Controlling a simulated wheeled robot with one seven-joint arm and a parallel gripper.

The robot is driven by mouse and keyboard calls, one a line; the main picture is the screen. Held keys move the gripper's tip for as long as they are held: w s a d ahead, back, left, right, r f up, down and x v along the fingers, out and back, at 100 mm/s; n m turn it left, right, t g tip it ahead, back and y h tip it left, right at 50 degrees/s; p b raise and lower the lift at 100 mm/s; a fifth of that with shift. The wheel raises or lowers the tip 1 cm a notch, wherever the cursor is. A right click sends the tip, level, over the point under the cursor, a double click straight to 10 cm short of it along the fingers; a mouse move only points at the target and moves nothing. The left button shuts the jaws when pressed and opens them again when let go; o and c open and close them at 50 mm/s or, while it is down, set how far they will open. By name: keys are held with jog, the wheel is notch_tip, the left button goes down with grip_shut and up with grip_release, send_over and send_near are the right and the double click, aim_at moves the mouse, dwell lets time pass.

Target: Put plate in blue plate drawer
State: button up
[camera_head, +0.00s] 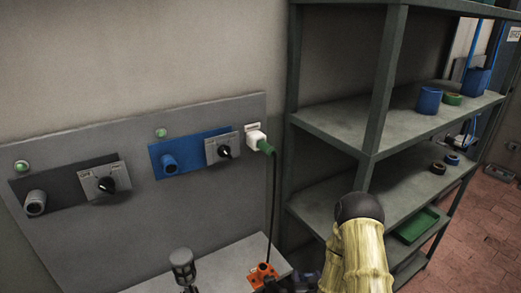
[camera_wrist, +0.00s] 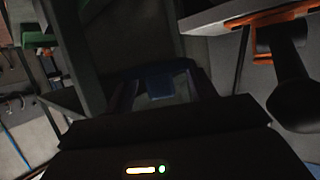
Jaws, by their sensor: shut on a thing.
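My gripper (camera_wrist: 160,92) shows in the dark wrist view, with its two fingers reaching up from the black body. It is shut on a dark bluish piece (camera_wrist: 158,72) at the fingertips. The picture is too dark to tell whether this piece is the plate. I cannot make out a blue plate drawer in either view. In the head view I cannot clearly see the gripper's jaws.
A grey shelf unit (camera_head: 375,110) stands right, holding a blue container (camera_head: 429,100) and a green tray (camera_head: 416,226). A wall panel (camera_head: 110,130) with switches is left. An orange piece (camera_head: 262,275) lies on the worktop (camera_head: 222,264); an orange part also shows in the wrist view (camera_wrist: 268,20).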

jog(key=s+f, duration=0.4)
jog(key=f, duration=0.1)
jog(key=shift+f, duration=0.2)
dwell(0.5)
jog(key=shift+a, duration=0.1)
jog(key=shift+s, duration=0.1)
dwell(1.7)
